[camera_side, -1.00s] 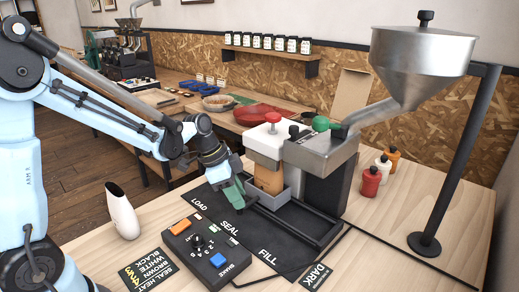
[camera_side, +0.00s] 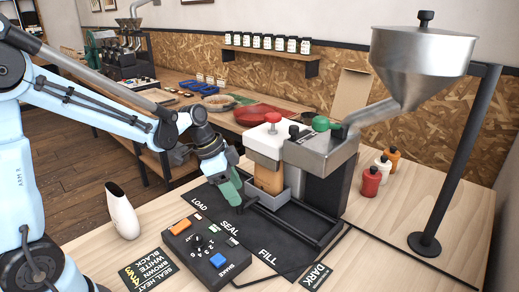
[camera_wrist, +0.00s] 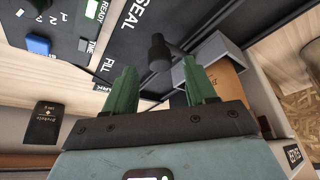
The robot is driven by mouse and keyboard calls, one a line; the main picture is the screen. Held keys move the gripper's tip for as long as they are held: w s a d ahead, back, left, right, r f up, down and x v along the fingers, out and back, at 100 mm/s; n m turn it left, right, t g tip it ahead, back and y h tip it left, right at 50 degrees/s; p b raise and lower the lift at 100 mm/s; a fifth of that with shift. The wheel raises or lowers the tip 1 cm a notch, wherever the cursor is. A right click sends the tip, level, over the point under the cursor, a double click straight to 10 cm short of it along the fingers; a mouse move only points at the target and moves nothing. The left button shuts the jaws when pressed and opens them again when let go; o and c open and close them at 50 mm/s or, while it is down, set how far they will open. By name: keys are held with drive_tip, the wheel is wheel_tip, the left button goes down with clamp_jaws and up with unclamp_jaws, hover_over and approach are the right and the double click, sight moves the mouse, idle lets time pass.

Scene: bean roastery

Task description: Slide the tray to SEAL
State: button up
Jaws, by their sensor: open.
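The grey tray (camera_side: 291,195) carries an upright brown bag (camera_side: 268,180) and sits in the dark rails under a white press head (camera_side: 268,142). It lies roughly across from the SEAL word (camera_side: 230,229); exact alignment cannot be told. The tray also shows in the wrist view (camera_wrist: 220,48), with a black knob (camera_wrist: 159,52) at its near side. My gripper (camera_side: 238,198) has green fingers and is just left of the tray in the side view. In the wrist view my gripper (camera_wrist: 160,78) is open, the knob appearing between and beyond its fingers. Contact cannot be told.
A control box (camera_side: 207,250) with orange and blue buttons stands in front of the dark mat. A white cup (camera_side: 122,211) is at left. The steel hopper (camera_side: 423,60) and its post are at right. Small bottles (camera_side: 371,181) stand behind.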

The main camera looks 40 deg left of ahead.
drive_tip(key=v, duration=1)
drive_tip(key=s+d+f+n+t+y, duration=0.3)
drive_tip(key=s+d+n+t, duration=0.1)
drive_tip(key=s+n, duration=0.4)
drive_tip(key=shift+d+f+n, duration=0.25)
drive_tip(key=shift+d+n, duration=0.1)
drive_tip(key=shift+n, duration=0.15)
